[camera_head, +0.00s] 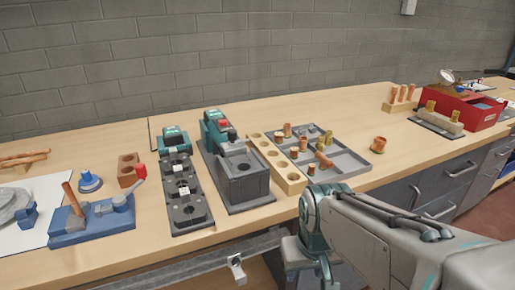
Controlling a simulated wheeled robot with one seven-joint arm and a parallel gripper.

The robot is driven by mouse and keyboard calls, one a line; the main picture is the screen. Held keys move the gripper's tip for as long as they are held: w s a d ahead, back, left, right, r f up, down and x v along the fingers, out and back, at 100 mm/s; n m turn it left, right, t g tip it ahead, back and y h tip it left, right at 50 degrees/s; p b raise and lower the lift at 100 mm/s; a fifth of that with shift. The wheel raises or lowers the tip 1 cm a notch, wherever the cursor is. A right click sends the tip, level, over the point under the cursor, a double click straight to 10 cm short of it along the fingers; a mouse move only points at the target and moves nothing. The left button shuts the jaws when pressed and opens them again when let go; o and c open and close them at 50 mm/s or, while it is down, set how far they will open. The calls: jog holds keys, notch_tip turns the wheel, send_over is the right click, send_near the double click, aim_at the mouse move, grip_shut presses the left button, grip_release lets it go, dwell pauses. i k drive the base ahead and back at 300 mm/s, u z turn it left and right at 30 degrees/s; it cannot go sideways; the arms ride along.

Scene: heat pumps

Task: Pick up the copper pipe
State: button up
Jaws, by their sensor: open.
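Several copper pipes show in the head view, and I cannot tell which one is meant. One copper pipe (73,199) stands tilted in a blue clamp-like tool (95,222) at the left. Loose copper pipes (24,159) lie at the far left edge of the bench. Short copper pipes (402,94) stand upright in a wooden holder at the back right. A short copper piece (323,160) leans in a grey tray (347,163) among small upright fittings. My arm reaches in from the lower right, in front of the bench edge. No gripper fingers can be made out.
A grey machine with a teal top (240,178) and a dark block (185,200) stand mid-bench. A wooden block with holes (276,163) is beside the tray. A copper fitting (378,144) stands right of it. A red toolbox (468,108) is farther right. Bench front right is clear.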

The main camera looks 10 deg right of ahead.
aim_at(66, 186)
jog(key=u, duration=1.2)
jog(key=k, duration=0.4)
jog(key=u, duration=1.8)
jog(key=i, duration=1.2)
jog(key=z, duration=1.45)
